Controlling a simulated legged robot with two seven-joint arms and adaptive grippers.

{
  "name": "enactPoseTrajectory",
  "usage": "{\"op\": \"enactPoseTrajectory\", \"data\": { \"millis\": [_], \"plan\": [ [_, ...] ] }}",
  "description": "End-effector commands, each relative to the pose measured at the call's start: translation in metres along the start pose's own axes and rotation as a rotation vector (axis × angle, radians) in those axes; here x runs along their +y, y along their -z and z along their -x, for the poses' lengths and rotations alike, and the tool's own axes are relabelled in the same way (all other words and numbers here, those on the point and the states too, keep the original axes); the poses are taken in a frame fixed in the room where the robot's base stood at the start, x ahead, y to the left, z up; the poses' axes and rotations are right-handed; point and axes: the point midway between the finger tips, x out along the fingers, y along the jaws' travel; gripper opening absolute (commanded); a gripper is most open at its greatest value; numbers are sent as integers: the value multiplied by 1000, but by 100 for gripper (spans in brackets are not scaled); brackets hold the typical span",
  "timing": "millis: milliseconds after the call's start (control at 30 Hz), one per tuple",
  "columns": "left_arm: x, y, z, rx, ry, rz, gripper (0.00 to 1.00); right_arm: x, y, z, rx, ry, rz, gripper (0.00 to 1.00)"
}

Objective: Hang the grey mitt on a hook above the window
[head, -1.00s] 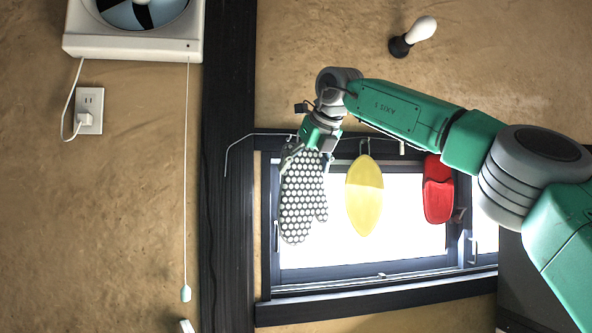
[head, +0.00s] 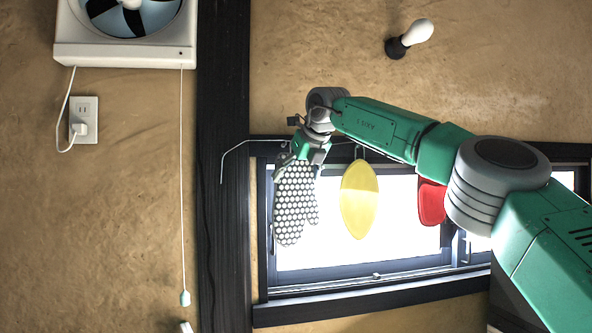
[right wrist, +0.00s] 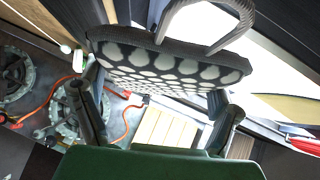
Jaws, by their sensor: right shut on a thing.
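The grey mitt (head: 295,208) has white dots and hangs in front of the left part of the window (head: 400,245). My right gripper (head: 298,167) is shut on its upper end. In the right wrist view the mitt (right wrist: 165,65) spans between the two fingers, with a grey ribbed loop (right wrist: 243,18) above it. I cannot tell whether the loop is on a hook. My left gripper is not in view.
A red mitt (head: 431,203) hangs to the right, partly behind my right arm. A thin bent rod (head: 224,160) sticks out left of the gripper. A fan (head: 125,55), an outlet (head: 83,118), a pull cord (head: 183,200) and a bulb (head: 410,38) are on the clay wall.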

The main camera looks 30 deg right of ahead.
Motion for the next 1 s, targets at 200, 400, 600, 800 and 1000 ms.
{"op": "enactPoseTrajectory", "data": {
  "millis": [200,400,600,800,1000],
  "plan": [
    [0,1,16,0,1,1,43,8,-11,-5,0,4,7,55],
    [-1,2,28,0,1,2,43,0,-16,-14,0,-1,4,55],
    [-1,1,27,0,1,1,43,-6,-16,-28,1,-2,1,55],
    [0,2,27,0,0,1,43,-8,-17,-33,1,-1,1,55],
    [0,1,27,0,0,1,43,-8,-16,-35,4,1,1,55]
  ]
}}
